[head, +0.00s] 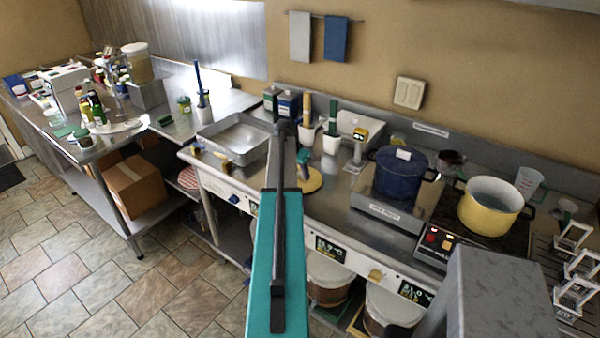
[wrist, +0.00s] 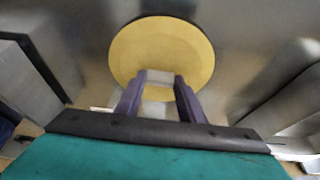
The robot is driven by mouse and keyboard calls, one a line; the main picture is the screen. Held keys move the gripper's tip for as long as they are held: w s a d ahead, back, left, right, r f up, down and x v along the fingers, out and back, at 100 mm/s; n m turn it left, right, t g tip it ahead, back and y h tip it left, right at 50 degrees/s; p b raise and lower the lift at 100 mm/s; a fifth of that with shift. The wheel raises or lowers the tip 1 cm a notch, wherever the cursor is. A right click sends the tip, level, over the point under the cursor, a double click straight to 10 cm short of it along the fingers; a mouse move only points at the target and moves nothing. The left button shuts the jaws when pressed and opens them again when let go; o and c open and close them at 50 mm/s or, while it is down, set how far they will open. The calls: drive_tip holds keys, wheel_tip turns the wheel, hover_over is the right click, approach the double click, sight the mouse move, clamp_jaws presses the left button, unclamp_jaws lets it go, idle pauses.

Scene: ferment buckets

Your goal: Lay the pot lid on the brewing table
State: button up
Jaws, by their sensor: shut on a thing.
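The pot lid (head: 314,182) is a round yellow disc, partly hidden behind my arm in the head view. In the wrist view the lid (wrist: 160,45) shows almost whole, with a pale grip at its near side. My gripper (wrist: 160,86) is shut on that grip, one purple finger on each side. In the head view my gripper (head: 304,164) is mostly hidden by the arm. The lid is over the steel brewing table (head: 335,207), near its front; I cannot tell whether it touches the top.
A steel tray (head: 236,137) lies left of the lid. White pots with brushes (head: 332,141) stand behind it. A blue pot (head: 400,172) and an open yellow pot (head: 491,205) stand to the right. Bare steel lies between the lid and the blue pot.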

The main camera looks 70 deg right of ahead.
drive_tip(key=o, duration=1.1)
drive_tip(key=shift+r, duration=0.15)
drive_tip(key=b+v, duration=0.3)
drive_tip(key=v, duration=0.9)
drive_tip(key=shift+a, duration=0.1)
